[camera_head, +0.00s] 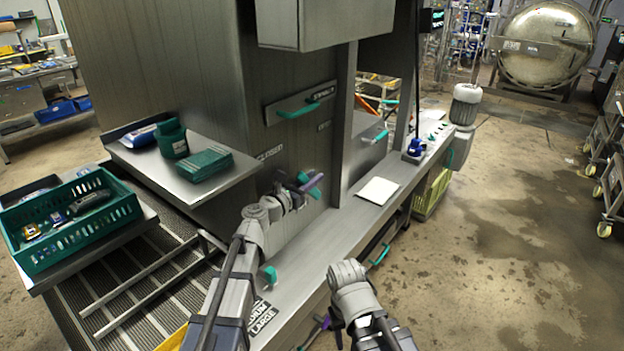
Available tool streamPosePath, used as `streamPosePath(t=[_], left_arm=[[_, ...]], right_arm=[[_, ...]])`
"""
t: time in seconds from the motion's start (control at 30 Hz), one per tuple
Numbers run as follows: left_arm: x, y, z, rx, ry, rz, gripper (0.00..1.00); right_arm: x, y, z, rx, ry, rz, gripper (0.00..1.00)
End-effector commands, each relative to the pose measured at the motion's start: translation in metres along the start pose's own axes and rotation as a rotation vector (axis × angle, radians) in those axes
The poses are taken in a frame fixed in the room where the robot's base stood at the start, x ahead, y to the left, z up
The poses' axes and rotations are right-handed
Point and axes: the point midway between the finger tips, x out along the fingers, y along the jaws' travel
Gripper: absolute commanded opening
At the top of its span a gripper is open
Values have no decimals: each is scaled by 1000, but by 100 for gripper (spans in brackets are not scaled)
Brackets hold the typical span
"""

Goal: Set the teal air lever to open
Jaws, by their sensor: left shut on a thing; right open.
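A teal lever (303,177) is on the grey machine wall, mostly hidden by my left gripper. My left gripper (311,184) is at the wall, with a purple finger showing, and is shut on this teal lever. Which way the lever points cannot be made out. Another teal handle (298,111) sits higher on a labelled plate, apart from the gripper. My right gripper (316,331) is low in the picture, in front of the counter edge, open and away from the levers.
A steel counter (335,232) runs along the wall with a pale sheet (378,190) on it. A shelf (190,185) at left holds teal containers. A green crate (128,217) stands left of it.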

Motion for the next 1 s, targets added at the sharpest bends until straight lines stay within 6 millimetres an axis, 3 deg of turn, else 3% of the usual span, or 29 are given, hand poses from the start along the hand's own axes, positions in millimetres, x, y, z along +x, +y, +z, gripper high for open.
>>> streamPosePath(t=[0.3,0.7,1.0], left_arm=[[0,0,1,0,4,0,0],[15,-1,8,2,197,-5,0],[17,0,3,-1,249,1,0]], right_arm=[[-2,0,0,0,0,0,50],[-51,5,3,0,0,0,50],[-57,5,3,0,0,0,50]])
